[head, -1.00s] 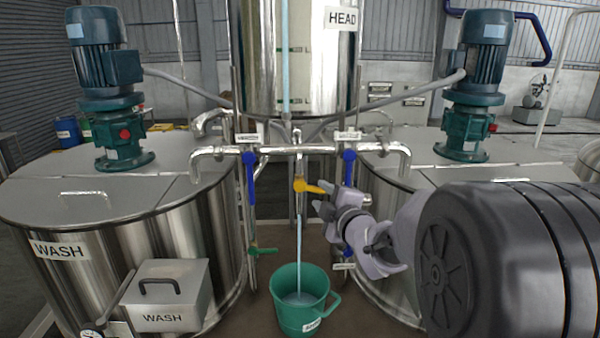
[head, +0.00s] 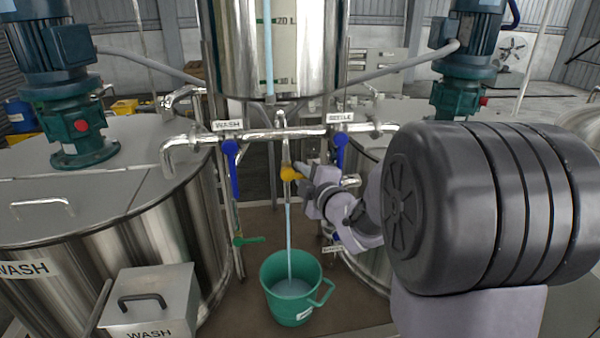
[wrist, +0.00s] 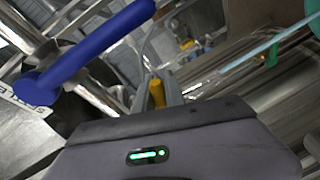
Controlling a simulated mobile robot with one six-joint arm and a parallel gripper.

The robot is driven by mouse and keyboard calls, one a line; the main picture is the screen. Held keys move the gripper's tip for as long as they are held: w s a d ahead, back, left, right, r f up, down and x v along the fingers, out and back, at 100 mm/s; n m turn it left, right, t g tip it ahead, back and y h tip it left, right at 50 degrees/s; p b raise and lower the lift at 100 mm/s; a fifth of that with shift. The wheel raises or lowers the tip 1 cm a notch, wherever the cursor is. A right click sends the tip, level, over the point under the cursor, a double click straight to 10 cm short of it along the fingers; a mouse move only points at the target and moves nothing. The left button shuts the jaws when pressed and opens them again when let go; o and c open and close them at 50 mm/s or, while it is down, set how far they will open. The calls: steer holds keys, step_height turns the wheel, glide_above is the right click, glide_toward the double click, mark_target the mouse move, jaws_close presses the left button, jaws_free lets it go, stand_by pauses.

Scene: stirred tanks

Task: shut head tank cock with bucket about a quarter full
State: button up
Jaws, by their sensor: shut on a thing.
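The yellow cock (head: 289,174) sits on the outlet pipe below the steel head tank (head: 315,45). My gripper (head: 303,178) is at the cock from the right, and the yellow handle (wrist: 157,92) shows between its fingers in the wrist view. My gripper is shut on this handle. A pale blue stream (head: 289,235) runs from the cock into the green bucket (head: 292,310) on the floor below. Water shows in the bucket, low under the rim; its exact depth is hard to read. The stream also crosses the wrist view (wrist: 245,60).
Blue-handled valves (head: 231,165) hang from the cross pipe on both sides of the cock; one blue handle (wrist: 90,45) is close in the wrist view. A green handle (head: 248,240) is lower left. The WASH tank (head: 110,255) stands left, another tank right behind my arm.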

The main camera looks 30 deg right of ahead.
jaws_close()
steer(key=n+b, duration=0.1)
steer(key=b, duration=0.1)
steer(key=r+n+b, duration=0.1)
steer(key=b, duration=0.1)
steer(key=shift+d+n+g+h, duration=0.1)
steer(key=shift+n+g+h, duration=0.2)
steer(key=shift+n+g, duration=0.1)
steer(key=o, duration=0.6)
jaws_free()
steer(key=shift+o, duration=0.2)
